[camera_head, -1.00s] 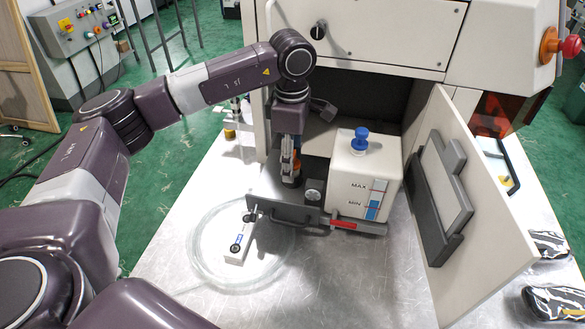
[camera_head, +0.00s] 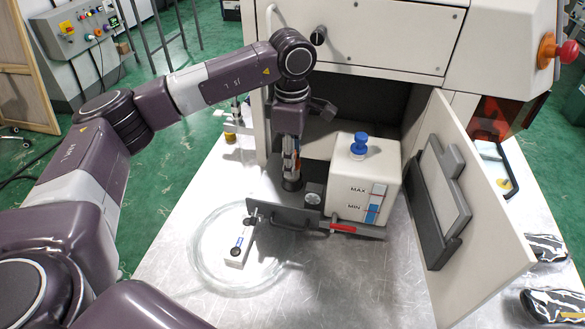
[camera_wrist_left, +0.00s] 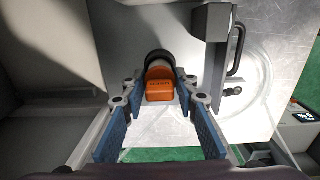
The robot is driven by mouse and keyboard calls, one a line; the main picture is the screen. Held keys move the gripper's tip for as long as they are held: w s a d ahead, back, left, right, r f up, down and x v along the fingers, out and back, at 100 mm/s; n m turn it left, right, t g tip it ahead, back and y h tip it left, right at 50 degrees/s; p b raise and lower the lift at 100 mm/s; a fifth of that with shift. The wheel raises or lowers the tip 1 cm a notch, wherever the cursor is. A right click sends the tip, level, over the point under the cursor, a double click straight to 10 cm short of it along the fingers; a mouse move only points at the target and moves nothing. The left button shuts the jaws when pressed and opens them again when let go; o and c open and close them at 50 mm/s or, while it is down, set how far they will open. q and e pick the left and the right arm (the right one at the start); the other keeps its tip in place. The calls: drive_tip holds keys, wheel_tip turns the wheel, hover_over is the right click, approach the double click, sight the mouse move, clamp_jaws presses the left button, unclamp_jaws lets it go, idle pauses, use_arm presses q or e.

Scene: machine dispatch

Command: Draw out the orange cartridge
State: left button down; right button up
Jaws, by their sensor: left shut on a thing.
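The orange cartridge (camera_wrist_left: 160,90) shows in the left wrist view between my left gripper's blue-padded fingers (camera_wrist_left: 161,98). A pale collar and a dark round end lie beyond its orange part. In the head view my left gripper (camera_head: 291,163) points down at the machine's opening, left of the white tank, and is shut on the cartridge. A dark round end (camera_head: 291,184) shows just below the fingers; most of the cartridge is hidden by them. My right gripper is out of view.
The white tank (camera_head: 352,197) with a blue cap stands close right of the gripper. The open door (camera_head: 482,230) stands at right. A coiled clear hose (camera_head: 205,265) and small white block (camera_head: 239,247) lie on the table.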

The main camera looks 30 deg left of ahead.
use_arm(q)
drive_tip(key=shift+r+p, duration=1.95)
drive_tip(key=shift+r, duration=1.35)
